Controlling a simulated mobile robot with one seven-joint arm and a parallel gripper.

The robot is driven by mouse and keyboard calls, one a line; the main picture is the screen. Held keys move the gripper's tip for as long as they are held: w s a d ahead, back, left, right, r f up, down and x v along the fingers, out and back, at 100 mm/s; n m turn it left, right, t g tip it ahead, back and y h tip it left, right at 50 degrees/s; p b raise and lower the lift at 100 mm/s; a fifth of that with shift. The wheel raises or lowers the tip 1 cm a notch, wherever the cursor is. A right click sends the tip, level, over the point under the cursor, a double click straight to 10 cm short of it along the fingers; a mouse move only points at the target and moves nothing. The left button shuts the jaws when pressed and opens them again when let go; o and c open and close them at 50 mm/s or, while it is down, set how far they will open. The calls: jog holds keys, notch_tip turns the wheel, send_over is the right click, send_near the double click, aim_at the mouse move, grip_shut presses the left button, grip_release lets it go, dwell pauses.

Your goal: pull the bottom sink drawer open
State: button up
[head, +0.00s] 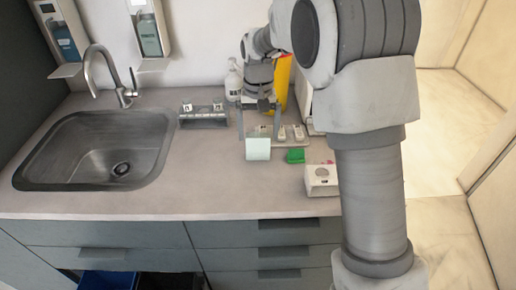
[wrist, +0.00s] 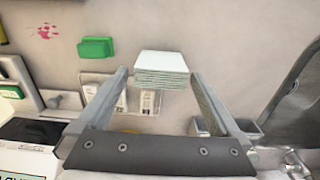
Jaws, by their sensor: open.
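The sink cabinet's drawer fronts are dark grey, below the counter in the head view. One column has stacked drawers with dark handles; the lowest visible handle there is on a drawer front (head: 300,279) at the bottom of the picture. Its lower part is cut off, so I cannot tell whether it is the bottom drawer. Its right side is hidden by my arm. My gripper (head: 259,133) is open over the countertop, well above the drawers. In the wrist view, my gripper (wrist: 160,77) points at a pale green stack (wrist: 162,66) and no drawer shows.
The sink (head: 100,150) is at left, with a blue bin (head: 105,280) below. On the counter (head: 215,190) are a small rack (head: 203,117), a green block (head: 295,156), a white box (head: 321,180) and a pump bottle (head: 233,82). Floor (head: 445,215) is clear at right.

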aim_at(258, 147)
jog(key=shift+w+f, duration=0.15)
jog(key=shift+f, duration=3.35)
jog(key=c, duration=1.2)
jog(key=shift+r, duration=0.5)
notch_tip(258, 147, up, 4)
jog(key=shift+f, duration=0.2)
jog(key=s+d+r, duration=0.1)
jog(key=s+r, duration=0.1)
jog(key=s, duration=0.1)
jog(key=s+d+r, duration=0.2)
jog(key=s, duration=0.2)
jog(key=s+d+r, duration=0.1)
jog(key=s+r, duration=0.1)
jog(key=s, duration=0.1)
jog(key=shift+s+d+r, duration=0.25)
jog(key=shift+s, duration=0.15)
